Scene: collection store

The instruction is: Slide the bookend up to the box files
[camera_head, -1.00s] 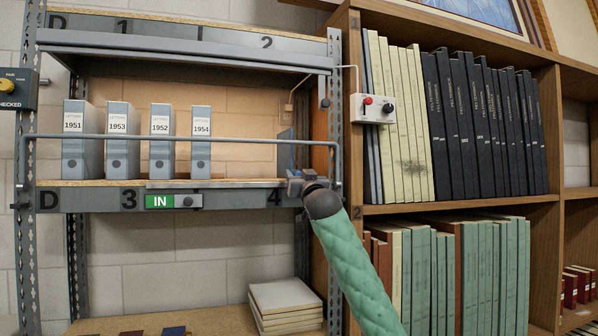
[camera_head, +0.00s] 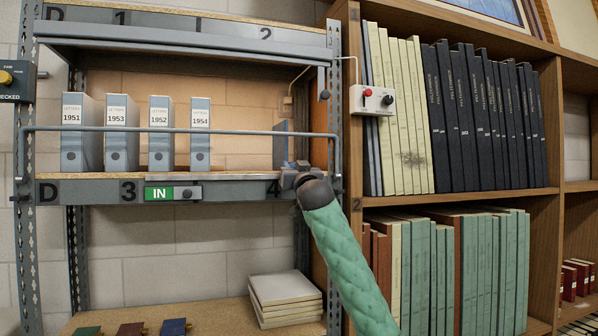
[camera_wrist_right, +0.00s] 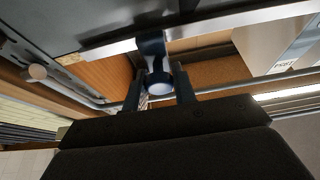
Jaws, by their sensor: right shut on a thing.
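The blue-grey bookend (camera_head: 279,147) stands upright at the right end of the shelf, behind the front rail. Several grey box files, among them 1951 (camera_head: 75,145), 1953 (camera_head: 117,147), 1952 (camera_head: 158,147) and 1954 (camera_head: 200,147), stand upright to its left. A wide bare stretch of shelf lies between 1954 and the bookend. My right gripper (camera_head: 296,174) is at the shelf's front edge, shut on the bookend's front part. In the right wrist view that part, with a pale round end (camera_wrist_right: 159,87), sits between the fingers. My left gripper is out of view.
A grey rail (camera_head: 240,131) runs across the shelf front. A label strip with a green IN sign (camera_head: 159,194) is on the shelf edge. A wooden bookcase (camera_head: 470,202) stands close on the right. White volumes (camera_head: 286,295) are stacked below.

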